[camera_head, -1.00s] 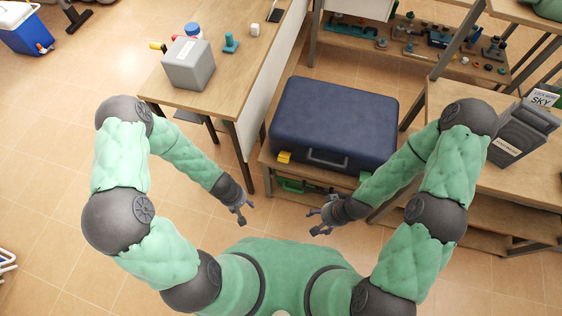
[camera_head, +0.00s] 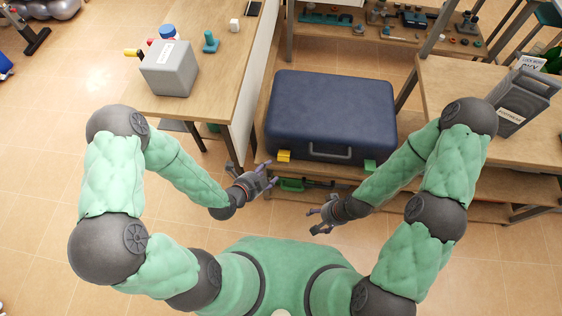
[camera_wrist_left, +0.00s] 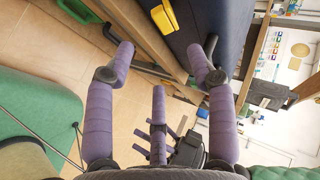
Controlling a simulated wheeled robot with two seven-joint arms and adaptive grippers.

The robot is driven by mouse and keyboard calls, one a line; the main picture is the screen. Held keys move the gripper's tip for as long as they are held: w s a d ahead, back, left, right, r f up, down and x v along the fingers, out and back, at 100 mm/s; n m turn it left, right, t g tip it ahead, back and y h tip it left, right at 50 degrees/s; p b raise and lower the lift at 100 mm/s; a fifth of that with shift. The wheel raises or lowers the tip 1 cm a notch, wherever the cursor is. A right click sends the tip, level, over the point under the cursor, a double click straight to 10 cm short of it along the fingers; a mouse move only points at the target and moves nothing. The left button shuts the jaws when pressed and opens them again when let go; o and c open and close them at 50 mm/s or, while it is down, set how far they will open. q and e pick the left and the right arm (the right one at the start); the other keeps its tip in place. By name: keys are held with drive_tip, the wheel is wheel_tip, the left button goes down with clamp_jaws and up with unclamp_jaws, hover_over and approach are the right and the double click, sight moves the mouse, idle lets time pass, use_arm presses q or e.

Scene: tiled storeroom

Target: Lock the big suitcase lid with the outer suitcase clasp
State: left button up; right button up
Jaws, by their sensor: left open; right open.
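The big blue suitcase (camera_head: 332,105) lies flat on a low wooden bench, its lid looking closed. On its near side are a yellow clasp (camera_head: 283,156) at the left, a handle (camera_head: 323,152) in the middle and a green clasp (camera_head: 370,165) at the right. Whether either clasp is fastened cannot be told. My left gripper (camera_head: 270,173) is open and empty, just in front of the yellow clasp and apart from it. In the left wrist view, the yellow clasp (camera_wrist_left: 164,16) shows beyond the spread fingers (camera_wrist_left: 160,58). My right gripper (camera_head: 315,219) is open and empty, farther from the suitcase.
The bench edge (camera_head: 262,145) runs below the suitcase, with a green item (camera_head: 292,184) on a shelf underneath. A table (camera_head: 215,85) with a grey box (camera_head: 169,70) stands left. Another wooden table (camera_head: 470,105) stands right. The tiled floor between my grippers is clear.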

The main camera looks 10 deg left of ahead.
sight(283, 161)
use_arm(q)
drive_tip(key=b+x, duration=0.3)
drive_tip(key=x, duration=0.6)
drive_tip(key=shift+w+d+f+b, duration=0.15)
drive_tip(key=shift+w+f+b, duration=0.05)
drive_tip(key=shift+w+b, duration=0.1)
drive_tip(key=shift+w+d+f, duration=0.2)
drive_tip(key=shift+w+f, duration=0.05)
drive_tip(key=shift+w, duration=0.15)
drive_tip(key=c, duration=1)
